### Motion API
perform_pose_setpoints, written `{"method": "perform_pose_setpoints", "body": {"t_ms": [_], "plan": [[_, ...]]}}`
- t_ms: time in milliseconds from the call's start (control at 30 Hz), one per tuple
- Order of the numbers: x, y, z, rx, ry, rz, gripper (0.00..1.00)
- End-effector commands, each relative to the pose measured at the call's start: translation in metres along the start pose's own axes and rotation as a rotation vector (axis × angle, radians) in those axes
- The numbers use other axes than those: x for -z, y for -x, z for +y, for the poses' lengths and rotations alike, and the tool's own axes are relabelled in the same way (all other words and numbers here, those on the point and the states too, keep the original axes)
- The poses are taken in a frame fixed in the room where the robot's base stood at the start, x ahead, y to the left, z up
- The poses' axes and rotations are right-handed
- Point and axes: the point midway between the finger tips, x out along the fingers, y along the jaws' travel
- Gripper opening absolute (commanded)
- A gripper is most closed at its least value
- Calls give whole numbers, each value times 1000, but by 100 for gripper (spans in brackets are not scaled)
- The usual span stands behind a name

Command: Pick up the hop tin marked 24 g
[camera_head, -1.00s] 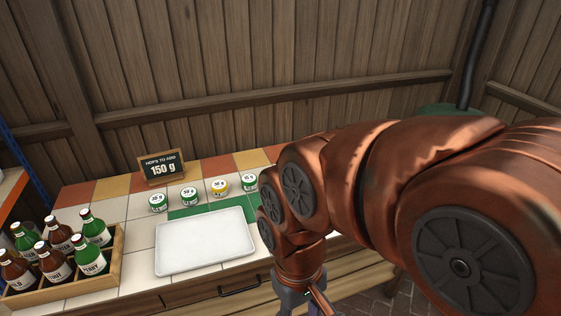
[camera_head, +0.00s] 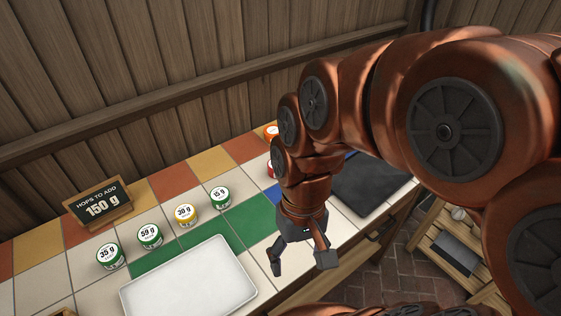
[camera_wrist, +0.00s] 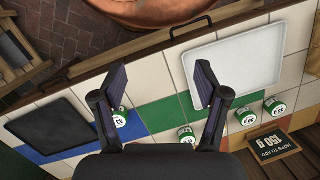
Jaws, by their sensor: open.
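No tin legibly marked 24 g shows. In the head view, a row of small tins stands behind the white tray (camera_head: 190,285): a green-and-white tin reading about 35 g (camera_head: 110,257), one reading about 59 g (camera_head: 149,237), a yellow one reading about 38 g (camera_head: 185,213) and a green one reading about 15 g (camera_head: 220,196). An orange tin (camera_head: 270,131) and a partly hidden red thing (camera_head: 270,170) are farther right, beside my arm. My gripper (camera_head: 300,261) is open and empty, right of the tray. In the wrist view its fingers (camera_wrist: 162,84) are spread, with one tin (camera_wrist: 118,119) partly behind the left finger.
A chalkboard sign (camera_head: 98,205) reading "HOPS TO ADD 150 g" stands behind the tins. A dark tray (camera_head: 370,185) lies on the counter at right, past my arm. A wooden crate-like stand (camera_head: 450,250) is on the brick floor. Some tiles between the trays are bare.

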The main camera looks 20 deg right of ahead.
Motion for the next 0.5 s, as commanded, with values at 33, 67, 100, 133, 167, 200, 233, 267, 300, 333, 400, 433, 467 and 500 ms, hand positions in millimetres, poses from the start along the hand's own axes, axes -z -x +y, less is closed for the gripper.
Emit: {"method": "perform_pose_setpoints", "body": {"t_ms": [33,67,100,133,167,200,233,267,300,333,400,433,467,500], "plan": [[11,-3,-7,38,-36,-16,82],[18,-4,-11,62,-61,-22,85],[27,-5,-17,95,-98,-34,90],[33,-6,-20,120,-124,-43,93],[41,-6,-24,146,-153,-51,94],[50,-5,-29,180,-188,-59,94],[58,-5,-33,206,-217,-68,94],[66,-6,-36,231,-245,-76,94],[76,-6,-40,265,-283,-87,94],[84,-6,-42,290,-312,-97,94],[103,-6,-47,351,-380,-118,94],[112,-6,-49,377,-411,-126,94],[120,-6,-50,402,-440,-135,94],[132,-6,-51,436,-483,-148,94]]}}
